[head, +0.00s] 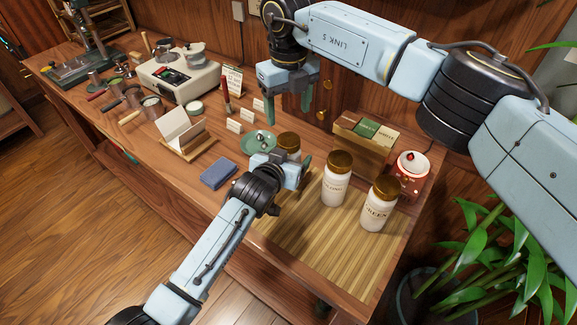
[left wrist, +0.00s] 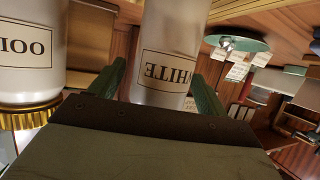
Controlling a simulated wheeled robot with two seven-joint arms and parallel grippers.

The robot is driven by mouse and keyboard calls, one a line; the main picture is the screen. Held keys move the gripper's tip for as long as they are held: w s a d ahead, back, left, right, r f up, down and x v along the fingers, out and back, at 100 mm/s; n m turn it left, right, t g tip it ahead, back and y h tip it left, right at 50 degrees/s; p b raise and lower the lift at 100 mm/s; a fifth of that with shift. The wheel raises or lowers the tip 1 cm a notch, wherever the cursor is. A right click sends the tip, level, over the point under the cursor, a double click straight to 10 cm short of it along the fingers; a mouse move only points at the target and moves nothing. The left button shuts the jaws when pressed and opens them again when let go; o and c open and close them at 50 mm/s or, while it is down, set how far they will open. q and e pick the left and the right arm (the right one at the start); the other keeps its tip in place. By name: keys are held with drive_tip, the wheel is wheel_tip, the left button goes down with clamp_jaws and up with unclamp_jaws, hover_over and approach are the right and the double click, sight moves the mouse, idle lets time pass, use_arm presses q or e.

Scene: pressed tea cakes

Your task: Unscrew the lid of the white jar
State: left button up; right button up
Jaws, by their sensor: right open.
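The white jar (left wrist: 165,60), labelled WHITE, is upside down in the left wrist view, between the green fingers of my left gripper (left wrist: 162,92), which look closed against its sides. In the head view, its brown-gold lid (head: 288,140) shows above my left gripper (head: 289,165), which hides most of the jar's body. The lid looks seated on the jar. My right gripper (head: 288,106) is open and empty, fingers pointing down, above and behind the lid.
The oolong jar (head: 336,187) and green jar (head: 380,207) stand to the right on a bamboo mat (head: 310,245). A green dish (head: 258,141) and blue block (head: 218,173) lie to the left.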

sight(289, 139)
use_arm(q)
clamp_jaws()
use_arm(e)
drive_tip(key=m, duration=0.4)
drive_tip(key=shift+m, duration=0.4)
drive_tip(key=m, duration=0.3)
drive_tip(key=shift+m, duration=0.4)
drive_tip(key=m, duration=0.9)
use_arm(q)
drive_tip(key=shift+f, duration=0.1)
use_arm(e)
drive_tip(key=shift+f, duration=4)
